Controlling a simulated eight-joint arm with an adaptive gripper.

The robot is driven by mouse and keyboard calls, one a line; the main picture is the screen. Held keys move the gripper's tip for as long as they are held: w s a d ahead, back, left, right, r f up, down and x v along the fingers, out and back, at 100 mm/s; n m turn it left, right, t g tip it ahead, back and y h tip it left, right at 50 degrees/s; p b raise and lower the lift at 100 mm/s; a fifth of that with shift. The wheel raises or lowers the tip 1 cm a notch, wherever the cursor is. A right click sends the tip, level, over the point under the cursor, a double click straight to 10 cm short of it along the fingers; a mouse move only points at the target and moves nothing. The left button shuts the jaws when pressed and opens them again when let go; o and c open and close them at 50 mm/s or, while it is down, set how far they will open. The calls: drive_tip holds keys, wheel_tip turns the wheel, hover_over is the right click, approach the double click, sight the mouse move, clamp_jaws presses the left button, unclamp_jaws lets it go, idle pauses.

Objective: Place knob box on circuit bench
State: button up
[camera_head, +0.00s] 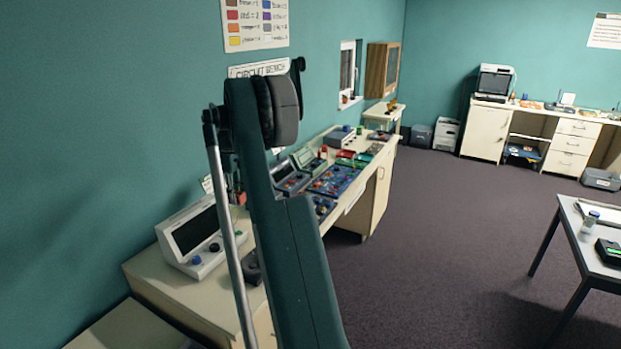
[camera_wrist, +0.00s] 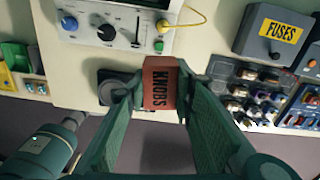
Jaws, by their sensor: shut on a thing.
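The knob box is a small red-orange box (camera_wrist: 160,88) with dark "KNOBS" lettering in the wrist view. My gripper (camera_wrist: 160,90) is shut on it, one green finger on each side. The circuit bench is a long cream bench along the left wall in the head view (camera_head: 190,294), under a "CIRCUIT BENCH" sign (camera_head: 258,69). In the wrist view the box shows over the bench's front part (camera_wrist: 75,62), close to its edge. Whether it touches the top I cannot tell. My arm hides part of the bench in the head view.
A white instrument with knobs (camera_wrist: 120,22) stands behind the box. A dark round-topped item (camera_wrist: 115,85) is close on the left. A grey "FUSES" box (camera_wrist: 272,35) and a parts tray (camera_wrist: 243,92) are on the right. Some bare top shows between instrument and tray.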

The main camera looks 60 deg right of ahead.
drive_tip(key=s+d+m, duration=0.2)
drive_tip(key=s+d, duration=0.6)
drive_tip(key=d, duration=0.3)
wheel_tip(320, 180, down, 11)
drive_tip(key=shift+a+f+p, duration=0.15)
drive_tip(key=shift+a+p, duration=0.2)
drive_tip(key=shift+p, duration=0.05)
drive_tip(key=shift+f, duration=0.1)
drive_tip(key=shift+f, duration=3.05)
drive_tip(key=shift+f, duration=1.85)
drive_tip(key=shift+f, duration=0.2)
drive_tip(key=o, duration=0.9)
